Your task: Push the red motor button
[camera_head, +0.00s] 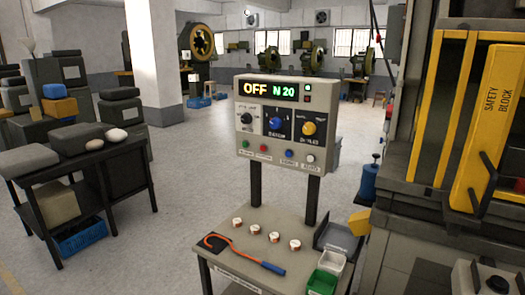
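A grey control panel (286,120) stands on two dark posts at the back of a small worktable. Its display (269,90) reads "OFF" in yellow and "N 20" in green. A red button (264,147) sits in the bottom row, between a green button (245,145) on its left and a blue button (289,153) on its right. The labels under the buttons are too small to read. Neither of my grippers shows in the head view.
Several small copper coils (274,237), a red hook with a blue handle (262,262), and white and green bins (323,281) are on the worktable (225,246). A yellow-and-grey machine (475,110) stands close on the right. A dark bench (90,175) stands left; floor between is clear.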

